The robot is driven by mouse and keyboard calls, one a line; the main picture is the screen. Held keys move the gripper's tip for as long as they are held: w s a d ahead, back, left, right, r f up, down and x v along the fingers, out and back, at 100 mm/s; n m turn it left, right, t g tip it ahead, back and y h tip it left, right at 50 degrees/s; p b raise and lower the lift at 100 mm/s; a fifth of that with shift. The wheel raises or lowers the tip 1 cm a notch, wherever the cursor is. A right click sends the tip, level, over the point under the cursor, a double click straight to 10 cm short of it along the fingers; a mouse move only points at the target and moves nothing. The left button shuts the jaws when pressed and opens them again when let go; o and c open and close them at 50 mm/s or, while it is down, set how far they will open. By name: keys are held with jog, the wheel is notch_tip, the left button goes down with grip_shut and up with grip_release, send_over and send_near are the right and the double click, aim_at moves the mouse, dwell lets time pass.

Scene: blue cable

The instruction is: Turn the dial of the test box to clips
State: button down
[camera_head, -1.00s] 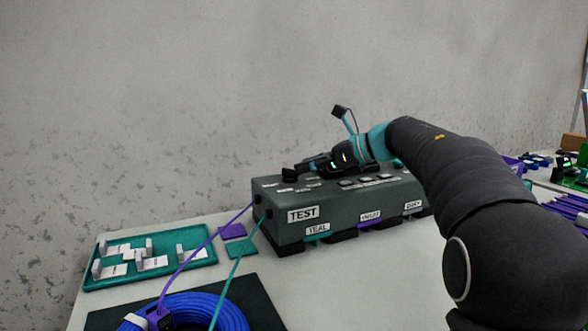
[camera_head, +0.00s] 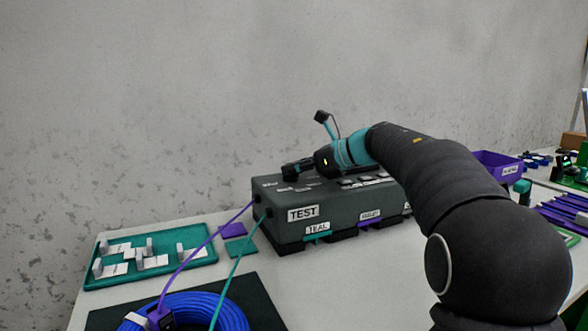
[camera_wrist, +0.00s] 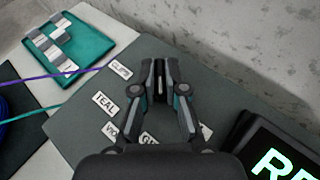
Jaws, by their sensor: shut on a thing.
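The dark test box (camera_head: 285,230) stands on the table with a TEST label on its side. My gripper (camera_head: 292,169) is over its top at the left end. In the wrist view my gripper (camera_wrist: 160,72) is shut on the dark dial (camera_wrist: 159,82), which is mostly hidden between the fingers. A pale mark shows between them. Around the dial are a CLIPS label (camera_wrist: 120,70) at upper left, a TEAL label (camera_wrist: 104,103) at left and other labels below, partly covered by the gripper. I cannot tell for sure which label the dial points to.
A teal tray (camera_head: 150,272) with white labels and grey clips lies left of the box. A blue cable coil (camera_head: 185,305) lies in front on a dark mat; a violet and a teal lead run to the box. A lit screen (camera_wrist: 285,160) is at the lower right in the wrist view.

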jog(key=shift+s+f+m+t+h, duration=0.1)
jog(key=shift+m+t+h, duration=0.2)
jog(key=shift+a+m+t+h+b, duration=0.1)
jog(key=shift+m+t+h+b, duration=0.3)
jog(key=shift+m+t+b, duration=0.15)
jog(key=m+t+h, duration=0.2)
jog(key=shift+s+a+m+p, duration=0.1)
jog(key=shift+s+m+p, duration=0.1)
jog(key=shift+m+p, duration=0.15)
jog(key=shift+a+m+t+h+p, duration=0.1)
jog(key=shift+m+t+h+p, duration=0.25)
jog(key=shift+m+t+h, duration=0.95)
jog(key=shift+f+m+h, duration=0.1)
jog(key=shift+m+h, duration=1)
jog(key=c, duration=1.2)
grip_release()
